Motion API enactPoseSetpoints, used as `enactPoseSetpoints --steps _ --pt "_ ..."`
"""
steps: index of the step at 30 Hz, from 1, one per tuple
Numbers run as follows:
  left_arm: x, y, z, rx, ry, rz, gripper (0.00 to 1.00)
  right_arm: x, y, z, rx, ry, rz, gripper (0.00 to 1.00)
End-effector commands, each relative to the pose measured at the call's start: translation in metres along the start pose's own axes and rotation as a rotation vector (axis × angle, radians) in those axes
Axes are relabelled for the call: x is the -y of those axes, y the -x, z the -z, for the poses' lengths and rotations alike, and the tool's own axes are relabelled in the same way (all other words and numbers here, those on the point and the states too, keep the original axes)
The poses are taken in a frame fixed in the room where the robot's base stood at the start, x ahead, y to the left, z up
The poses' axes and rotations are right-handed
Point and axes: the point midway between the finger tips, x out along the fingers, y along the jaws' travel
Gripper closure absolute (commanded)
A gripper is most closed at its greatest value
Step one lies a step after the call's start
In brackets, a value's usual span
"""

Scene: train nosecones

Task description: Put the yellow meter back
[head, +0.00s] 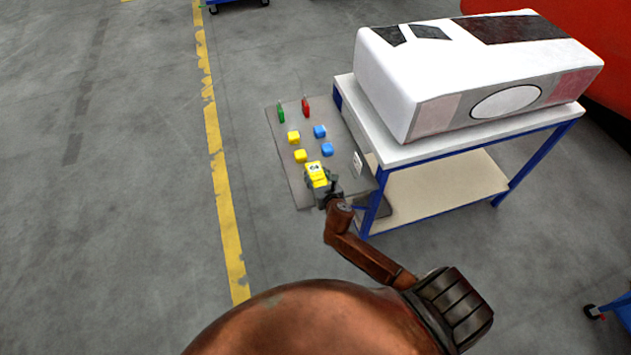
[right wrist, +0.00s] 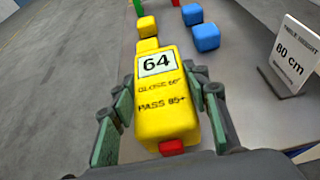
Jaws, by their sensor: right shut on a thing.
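The yellow meter (right wrist: 163,92) fills the middle of the right wrist view. Its display reads 64, with "PASS 85+" printed below and a red part at its near end. It also shows in the head view (head: 316,174) above the near part of a grey table (head: 290,175). My right gripper (right wrist: 160,100) is shut on the meter, one finger on each side; it also shows in the head view (head: 323,188). Whether the meter touches the table top cannot be told. My left gripper is not in view.
Yellow blocks (head: 293,137), blue blocks (head: 320,131), a green item (head: 281,113) and a red item (head: 306,107) stand on the table. A "60 cm" sign (right wrist: 292,55) stands right of the meter. A blue-framed cart (head: 440,150) bears a white nosecone (head: 480,75).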

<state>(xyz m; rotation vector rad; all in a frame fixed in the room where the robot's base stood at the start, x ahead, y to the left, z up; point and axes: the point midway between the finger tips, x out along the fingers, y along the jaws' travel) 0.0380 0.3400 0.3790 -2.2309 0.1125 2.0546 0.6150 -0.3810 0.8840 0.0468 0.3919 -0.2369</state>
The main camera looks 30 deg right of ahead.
Motion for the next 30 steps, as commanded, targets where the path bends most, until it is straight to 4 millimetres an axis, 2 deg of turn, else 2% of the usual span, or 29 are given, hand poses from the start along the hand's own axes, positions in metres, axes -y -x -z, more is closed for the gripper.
enactPoseSetpoints --steps 4,10,21,22,30 --pt "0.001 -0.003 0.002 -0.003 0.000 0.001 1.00 -0.003 -0.008 0.004 0.001 -0.002 -0.001 0.99" --pt "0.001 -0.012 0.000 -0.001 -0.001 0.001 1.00 -0.004 -0.019 0.031 -0.002 -0.003 0.000 0.99" --pt "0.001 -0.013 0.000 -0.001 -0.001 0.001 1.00 -0.003 -0.020 0.034 0.001 0.002 -0.001 0.99" --pt "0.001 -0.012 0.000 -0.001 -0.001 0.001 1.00 -0.003 -0.020 0.035 -0.002 0.001 -0.001 0.56" --pt "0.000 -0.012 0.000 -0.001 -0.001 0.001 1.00 -0.003 -0.020 0.035 -0.002 0.000 -0.001 0.40"
